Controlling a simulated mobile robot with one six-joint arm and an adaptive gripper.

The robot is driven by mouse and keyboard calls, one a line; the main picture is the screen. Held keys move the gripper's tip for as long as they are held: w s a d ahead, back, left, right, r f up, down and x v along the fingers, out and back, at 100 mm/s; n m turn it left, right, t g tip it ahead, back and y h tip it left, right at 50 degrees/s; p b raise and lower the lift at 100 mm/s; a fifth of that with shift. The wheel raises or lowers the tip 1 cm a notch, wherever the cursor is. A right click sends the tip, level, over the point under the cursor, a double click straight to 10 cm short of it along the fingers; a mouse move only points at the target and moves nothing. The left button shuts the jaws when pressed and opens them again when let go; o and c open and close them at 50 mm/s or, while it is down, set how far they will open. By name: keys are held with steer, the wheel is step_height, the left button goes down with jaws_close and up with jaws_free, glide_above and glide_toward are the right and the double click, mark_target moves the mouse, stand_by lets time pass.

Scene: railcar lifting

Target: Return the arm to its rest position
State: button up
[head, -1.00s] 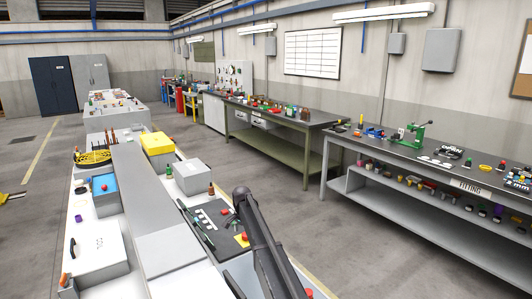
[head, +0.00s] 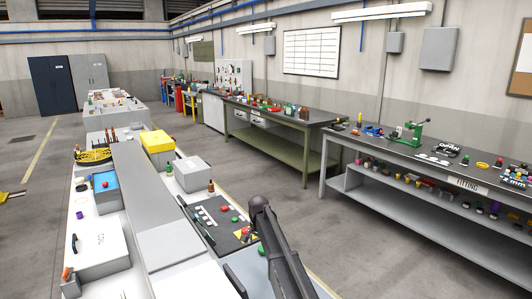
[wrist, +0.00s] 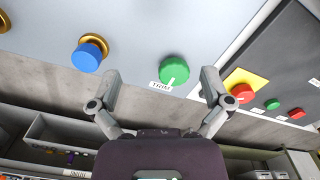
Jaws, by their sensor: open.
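My gripper (wrist: 160,95) shows in the wrist view with its two fingers spread apart and nothing between them. A green knob (wrist: 174,70) with a label below it sits on a light grey panel (wrist: 130,25), just beyond the fingertips. In the head view my dark arm (head: 275,245) reaches up from the bottom edge beside the dark control panel (head: 222,222); the gripper itself cannot be made out there.
A blue knob (wrist: 90,52) and a red button (wrist: 242,92) flank the green knob. The grey box (head: 192,175) and yellow box (head: 157,141) stand on the console. A fitting bench (head: 450,168) stands at the right, with open floor between.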

steer(key=s+d+n, duration=0.1)
steer(key=s+d, duration=0.2)
steer(key=s, duration=0.2)
steer(key=s+d+f+n+b, duration=0.1)
steer(key=s+d, duration=0.3)
steer(key=s, duration=0.2)
steer(key=s+d, duration=0.4)
steer(key=s, duration=0.1)
steer(key=shift+s+d+f+n, duration=0.2)
steer(key=shift+f+n, duration=0.05)
steer(key=shift+n, duration=0.15)
steer(key=s+d+n+b, duration=0.1)
steer(key=s+d, duration=0.3)
steer(key=s, duration=0.5)
steer(key=s+d+f+n+b, duration=0.1)
steer(key=s+d, duration=0.3)
steer(key=s, duration=0.5)
steer(key=shift+d+f+n, duration=0.25)
steer(key=shift+n, duration=0.45)
